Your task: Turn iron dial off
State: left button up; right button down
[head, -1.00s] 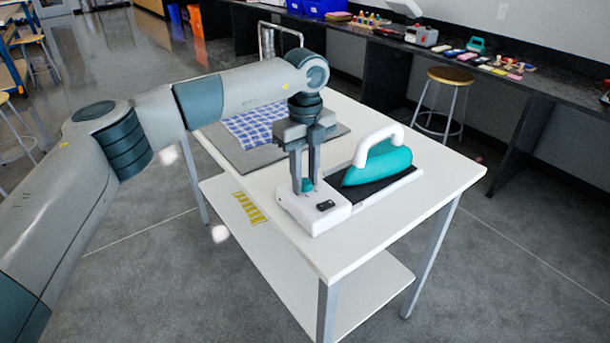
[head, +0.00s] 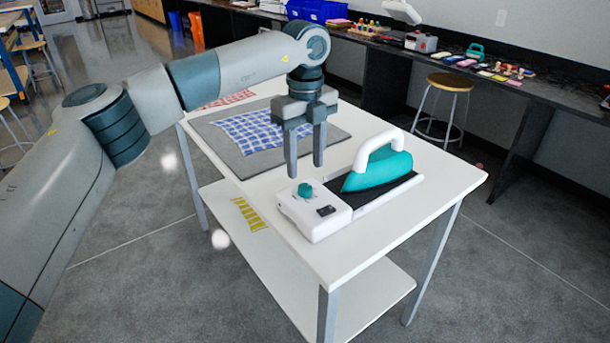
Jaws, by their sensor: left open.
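The teal dial (head: 305,190) sits on top of the white control box (head: 318,222) at the front left of the iron's base. The teal iron (head: 378,170) with a white handle rests on its dark plate, joined to that base. My left gripper (head: 305,172) points down, open and empty, just above and behind the dial, apart from it. The dial is in plain sight; its exact setting is too small to read. My right gripper is not in view.
The white table (head: 400,225) carries a grey mat (head: 215,145) with a blue checked cloth (head: 250,132) and a red patterned cloth (head: 228,99). A yellow striped piece (head: 250,214) lies on the lower shelf. A stool (head: 448,82) and a cluttered dark counter (head: 540,88) stand behind.

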aim_at(305, 187)
pick_arm(q)
notch_tip(305, 187, up, 12)
jog(key=shift+b, duration=0.4)
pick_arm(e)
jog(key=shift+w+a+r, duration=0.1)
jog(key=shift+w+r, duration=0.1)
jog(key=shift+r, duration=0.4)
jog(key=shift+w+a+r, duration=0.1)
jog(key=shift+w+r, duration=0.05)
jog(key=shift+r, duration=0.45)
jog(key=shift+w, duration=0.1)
